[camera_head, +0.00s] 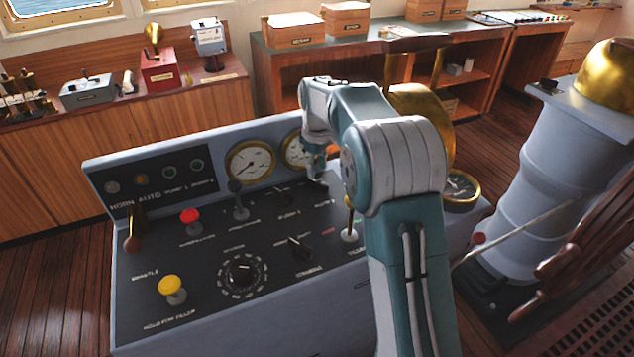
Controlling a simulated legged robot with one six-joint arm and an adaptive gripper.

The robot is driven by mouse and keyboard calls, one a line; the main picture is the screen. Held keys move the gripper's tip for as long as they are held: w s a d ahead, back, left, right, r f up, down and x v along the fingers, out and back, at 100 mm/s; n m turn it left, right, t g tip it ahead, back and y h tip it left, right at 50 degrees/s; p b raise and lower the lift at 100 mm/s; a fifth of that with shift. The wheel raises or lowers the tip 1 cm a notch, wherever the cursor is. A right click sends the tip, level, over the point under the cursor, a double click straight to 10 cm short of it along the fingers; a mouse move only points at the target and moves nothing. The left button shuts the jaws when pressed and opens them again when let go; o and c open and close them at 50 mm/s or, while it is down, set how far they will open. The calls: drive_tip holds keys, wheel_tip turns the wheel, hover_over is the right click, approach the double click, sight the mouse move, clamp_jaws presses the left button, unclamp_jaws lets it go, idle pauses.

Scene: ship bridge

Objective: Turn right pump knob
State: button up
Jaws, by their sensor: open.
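The console panel (215,260) fills the middle of the view. A small black knob (283,193) sits below the gauges, with a pump label under it. A similar label (325,203) lies to its right, just below my gripper (317,178). The right pump knob is not clearly visible; my gripper covers the spot above that label. My gripper points down at the panel, small and partly shaded, and is open. I cannot tell whether it touches the knob.
A black lever (238,200), a red button (191,220) and a yellow button (173,288) stand left on the panel. A dark knob (299,248) and a brass-stemmed lever (349,228) stand nearer, beside my arm. Round gauges (251,161) line the upright face behind.

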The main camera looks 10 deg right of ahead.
sight(318, 181)
wheel_tip(318, 181, down, 5)
drive_tip(key=shift+f, duration=0.2)
clamp_jaws()
